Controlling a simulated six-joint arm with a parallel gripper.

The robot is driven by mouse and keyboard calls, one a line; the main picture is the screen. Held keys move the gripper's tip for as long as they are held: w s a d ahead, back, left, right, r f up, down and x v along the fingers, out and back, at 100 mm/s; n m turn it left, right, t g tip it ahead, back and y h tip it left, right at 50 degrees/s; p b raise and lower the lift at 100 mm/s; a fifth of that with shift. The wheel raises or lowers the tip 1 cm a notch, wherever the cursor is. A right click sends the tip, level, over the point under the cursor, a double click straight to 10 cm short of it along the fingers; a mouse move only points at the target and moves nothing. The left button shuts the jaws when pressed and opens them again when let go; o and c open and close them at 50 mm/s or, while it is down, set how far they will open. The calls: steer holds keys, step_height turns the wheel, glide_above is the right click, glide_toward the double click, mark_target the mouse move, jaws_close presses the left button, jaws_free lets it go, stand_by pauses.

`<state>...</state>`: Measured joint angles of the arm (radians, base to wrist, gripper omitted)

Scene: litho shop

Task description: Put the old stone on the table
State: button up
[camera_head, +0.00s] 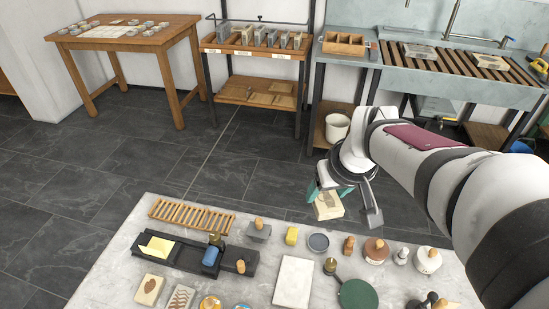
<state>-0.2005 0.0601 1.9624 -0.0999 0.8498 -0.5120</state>
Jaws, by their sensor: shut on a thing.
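My gripper (330,192), with teal fingers, is shut on a small beige block (328,208) that looks like a stone. A darker mark shows on its face, too small to make out. The gripper holds it beyond the far edge of the near pale table (130,240), seen against the dark floor. The gripper hides part of the block's upper side. A wooden table (125,38) with small round tins and pale sheets stands at the far left. Two similar pale blocks, one with a brown leaf mark (150,289) and one with a wavy pattern (180,298), lie on the near table.
The near table is crowded: a wooden slatted rack (192,215), a black tray (185,254), a white slab (293,281), a green disc (358,295) and several knobbed tools. A shelf of upright slabs (257,41) and a sink bench (440,65) line the back. Dark floor lies between.

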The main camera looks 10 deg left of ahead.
steer(key=s+d+r+m+h, duration=0.25)
steer(key=s+d+m, duration=0.2)
steer(key=d, duration=0.55)
steer(key=w+a, duration=0.4)
steer(key=a, duration=0.4)
steer(key=w+a, duration=0.4)
steer(key=a, duration=0.3)
steer(key=a+f, duration=0.2)
steer(key=a, duration=0.6)
steer(key=a+f, duration=0.3)
steer(key=a, duration=0.4)
steer(key=s+a+f, duration=0.3)
steer(key=a, duration=0.5)
steer(key=s+a+f, duration=0.3)
steer(key=a, duration=0.4)
steer(key=s+a+f, duration=0.5)
steer(key=s+a, duration=0.1)
steer(key=s, duration=0.2)
steer(key=s+a+f, duration=0.4)
steer(key=s+a, duration=0.2)
steer(key=s, duration=0.1)
steer(key=shift+y, duration=0.35)
steer(key=shift+s+d+f, duration=0.1)
steer(key=shift+s+f, duration=0.05)
steer(key=shift+f, duration=3.15)
steer(key=shift+s+f, duration=0.1)
steer(key=shift+f, duration=0.05)
